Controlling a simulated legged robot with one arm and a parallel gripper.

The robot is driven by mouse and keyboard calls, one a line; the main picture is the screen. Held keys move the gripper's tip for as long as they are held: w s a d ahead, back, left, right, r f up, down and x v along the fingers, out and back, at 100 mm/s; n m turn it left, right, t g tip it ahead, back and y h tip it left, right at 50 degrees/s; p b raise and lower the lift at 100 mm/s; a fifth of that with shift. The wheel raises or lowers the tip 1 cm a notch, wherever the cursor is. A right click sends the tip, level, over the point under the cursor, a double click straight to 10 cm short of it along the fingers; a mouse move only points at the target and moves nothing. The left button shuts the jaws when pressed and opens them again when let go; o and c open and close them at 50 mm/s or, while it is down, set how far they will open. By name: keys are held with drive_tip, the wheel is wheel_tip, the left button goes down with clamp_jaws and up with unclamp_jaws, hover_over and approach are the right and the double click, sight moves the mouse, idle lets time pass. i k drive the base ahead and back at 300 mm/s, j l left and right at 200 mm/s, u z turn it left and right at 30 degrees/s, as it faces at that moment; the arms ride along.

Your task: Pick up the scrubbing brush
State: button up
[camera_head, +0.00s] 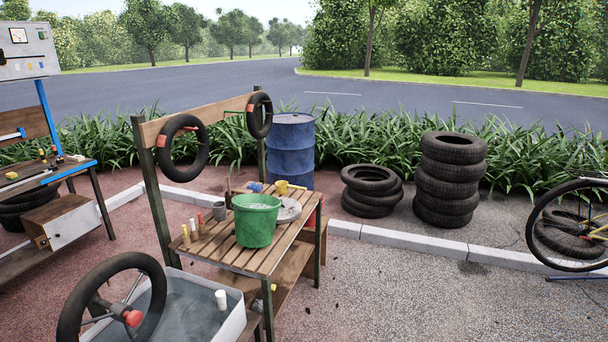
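I cannot clearly make out a scrubbing brush. On the slatted wooden bench (219,250), a small blue item (255,187) and a yellow item (282,187) with a handle-like part lie behind the green bucket (256,222). They are too small to identify and partly hidden by the bucket. Several upright stick-like items (193,229) with coloured ends stand at the bench's left side, beside a grey cup (219,210). My gripper is not in view.
A water-filled tub (236,327) with a white cup (221,299) and a black wheel (70,318) stand in front of the bench. A blue barrel (292,150) and tyre stacks (447,188) are behind. A bicycle wheel (534,225) is at right. The right foreground pavement is clear.

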sight(238, 191)
drive_tip(key=i+l+u, duration=0.1)
drive_tip(key=i+u, duration=0.2)
drive_tip(key=i, duration=0.15)
drive_tip(key=i+l+u, duration=0.2)
drive_tip(key=i+u, duration=0.15)
drive_tip(key=i+l+u, duration=0.3)
drive_tip(key=i, duration=0.2)
drive_tip(key=l, duration=0.05)
